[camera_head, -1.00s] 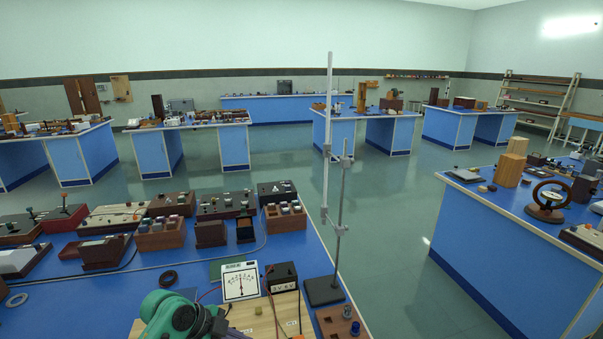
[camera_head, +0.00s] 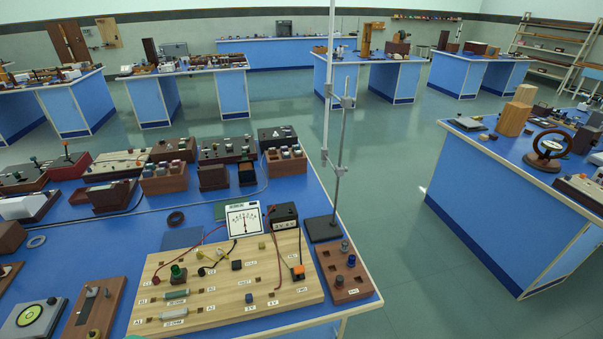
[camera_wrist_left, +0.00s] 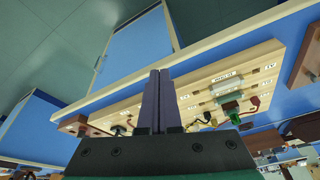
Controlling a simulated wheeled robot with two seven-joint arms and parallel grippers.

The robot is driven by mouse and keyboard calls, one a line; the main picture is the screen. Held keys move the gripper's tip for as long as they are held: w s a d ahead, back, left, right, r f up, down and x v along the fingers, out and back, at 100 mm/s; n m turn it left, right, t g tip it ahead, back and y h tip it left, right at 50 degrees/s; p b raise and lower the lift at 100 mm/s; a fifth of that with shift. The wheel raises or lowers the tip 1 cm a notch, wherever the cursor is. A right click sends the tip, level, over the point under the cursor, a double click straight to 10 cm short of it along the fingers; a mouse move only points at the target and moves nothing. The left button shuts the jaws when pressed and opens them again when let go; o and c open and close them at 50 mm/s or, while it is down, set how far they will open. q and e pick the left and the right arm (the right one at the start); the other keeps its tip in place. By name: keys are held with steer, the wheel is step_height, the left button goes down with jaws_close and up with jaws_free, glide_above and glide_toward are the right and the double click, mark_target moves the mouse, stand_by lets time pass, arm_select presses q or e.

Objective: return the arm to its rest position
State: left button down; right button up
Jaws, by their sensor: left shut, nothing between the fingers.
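My left gripper shows in the left wrist view (camera_wrist_left: 157,75), its two dark fingers shut together with nothing between them. Beyond the fingers is the wooden circuit board (camera_wrist_left: 200,98), apart from them as far as I can tell. In the head view the same wooden board (camera_head: 230,280) lies on the near blue bench. Only a small teal bit of my arm shows at the bottom edge there, and the gripper is out of that view. My right gripper is in neither view.
A white-faced meter (camera_head: 243,219) and a black box (camera_head: 283,216) stand behind the board. A tall stand (camera_head: 340,170) is at right, with a brown block of plugs (camera_head: 345,275) in front. Open floor (camera_head: 400,200) lies between benches.

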arm_select(q)
steer(key=s+f+g+b, duration=0.1)
steer(key=s+f+b, duration=0.15)
steer(key=f, duration=1.25)
steer(key=s+f+b, duration=0.1)
steer(key=f+b, duration=0.2)
steer(key=f, duration=1.1)
steer(key=s+a+f+g+b, duration=0.1)
steer(key=s+a+f+b, duration=0.2)
steer(key=s+f, duration=1.2)
steer(key=shift+s+f, duration=0.35)
steer(key=shift+f, duration=0.2)
